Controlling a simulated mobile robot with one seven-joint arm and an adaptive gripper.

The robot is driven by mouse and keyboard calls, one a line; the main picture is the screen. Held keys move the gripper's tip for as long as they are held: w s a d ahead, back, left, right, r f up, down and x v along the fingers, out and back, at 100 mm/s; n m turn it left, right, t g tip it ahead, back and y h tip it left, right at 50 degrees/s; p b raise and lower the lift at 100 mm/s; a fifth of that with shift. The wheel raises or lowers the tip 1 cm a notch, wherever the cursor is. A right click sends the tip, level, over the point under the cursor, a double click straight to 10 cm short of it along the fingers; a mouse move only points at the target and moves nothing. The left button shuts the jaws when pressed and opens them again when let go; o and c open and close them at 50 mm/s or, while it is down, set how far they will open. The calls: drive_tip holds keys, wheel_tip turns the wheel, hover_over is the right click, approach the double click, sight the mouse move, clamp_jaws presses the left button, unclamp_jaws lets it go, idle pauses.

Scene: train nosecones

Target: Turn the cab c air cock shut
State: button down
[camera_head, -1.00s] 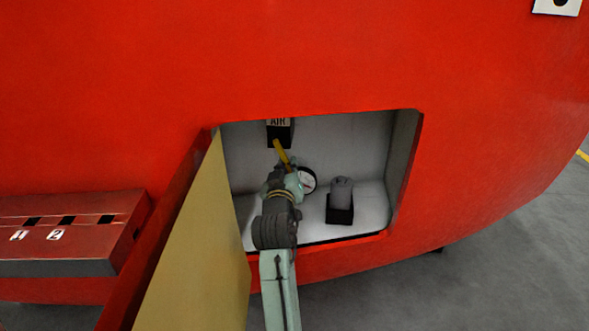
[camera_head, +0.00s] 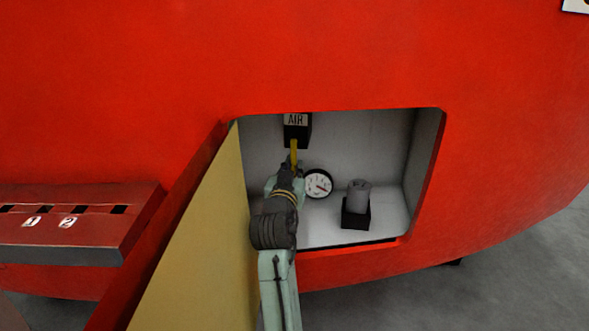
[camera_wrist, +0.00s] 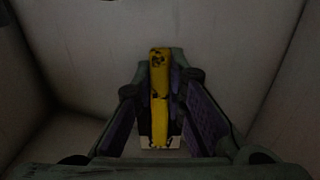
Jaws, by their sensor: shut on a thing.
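The air cock is a black block (camera_head: 297,131) under an "AIR" label, at the upper left of the recess in the red nosecone. Its yellow handle (camera_head: 294,151) hangs almost straight down from the block. My gripper (camera_head: 292,168) reaches into the recess from below and is shut on the lower part of the handle. In the wrist view the yellow handle (camera_wrist: 159,100) stands between the two fingers of my gripper (camera_wrist: 160,75). The handle's lower end is hidden by the gripper in the head view.
A round white gauge (camera_head: 318,184) is just right of my gripper. A grey cylinder (camera_head: 359,195) on a black base stands further right. The open door (camera_head: 195,240) is close on the left of my arm. A red box (camera_head: 75,220) marked 1 and 2 juts out farther left.

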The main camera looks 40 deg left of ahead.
drive_tip(key=c, duration=1.6)
unclamp_jaws()
drive_tip(key=v, duration=0.7)
drive_tip(key=shift+s, duration=0.25)
drive_tip(key=shift+d, duration=0.15)
